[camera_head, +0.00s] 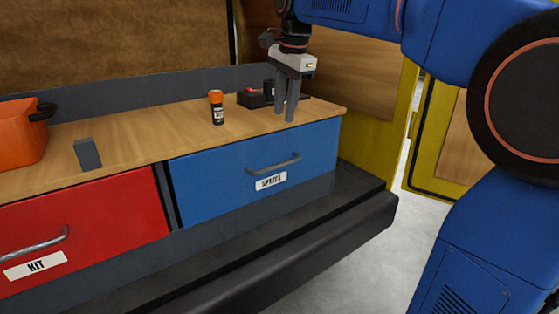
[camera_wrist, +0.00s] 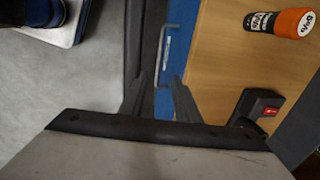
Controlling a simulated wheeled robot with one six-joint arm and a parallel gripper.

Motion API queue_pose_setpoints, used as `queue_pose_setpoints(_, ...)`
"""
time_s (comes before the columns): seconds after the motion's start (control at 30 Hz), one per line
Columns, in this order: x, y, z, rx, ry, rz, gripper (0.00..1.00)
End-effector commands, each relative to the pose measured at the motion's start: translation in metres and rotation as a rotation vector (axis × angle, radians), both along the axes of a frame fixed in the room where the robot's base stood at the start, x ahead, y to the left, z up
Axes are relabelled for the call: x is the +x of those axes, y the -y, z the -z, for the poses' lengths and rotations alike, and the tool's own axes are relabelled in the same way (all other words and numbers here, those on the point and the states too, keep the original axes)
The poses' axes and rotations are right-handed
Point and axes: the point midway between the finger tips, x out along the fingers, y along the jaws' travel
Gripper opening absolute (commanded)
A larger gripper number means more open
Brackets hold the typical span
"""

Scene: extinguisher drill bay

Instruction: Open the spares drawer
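The spares drawer (camera_head: 215,185) is a blue front under the right end of the wooden worktop, flush with it, so it looks closed. Its grey bar handle (camera_head: 273,164) sits above a white SPARES label (camera_head: 271,181). In the wrist view the handle (camera_wrist: 164,45) shows beyond the fingertips, along the narrow blue drawer front (camera_wrist: 181,42). My gripper (camera_head: 284,118) points down with its fingers apart, above the handle and near the worktop's front edge. In the wrist view my gripper (camera_wrist: 158,80) is open, with nothing held between the fingers.
A red KIT drawer (camera_head: 110,215) is to the left. On the worktop (camera_head: 140,140) are an orange-capped black can (camera_head: 217,108), a black box with a red switch (camera_wrist: 262,110), a grey block (camera_head: 88,154) and an orange bin (camera_head: 20,135). A dark ledge (camera_head: 270,250) runs below the drawers.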

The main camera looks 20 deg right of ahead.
Motion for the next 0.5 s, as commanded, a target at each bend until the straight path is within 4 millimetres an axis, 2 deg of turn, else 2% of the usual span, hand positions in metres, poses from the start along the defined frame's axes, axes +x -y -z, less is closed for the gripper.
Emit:
queue_pose_setpoints(0.17,0.003,-0.001,0.022,-0.001,-0.002,-0.002,0.29)
queue_pose_setpoints(0.5,0.014,-0.005,0.081,-0.001,-0.002,-0.003,0.29)
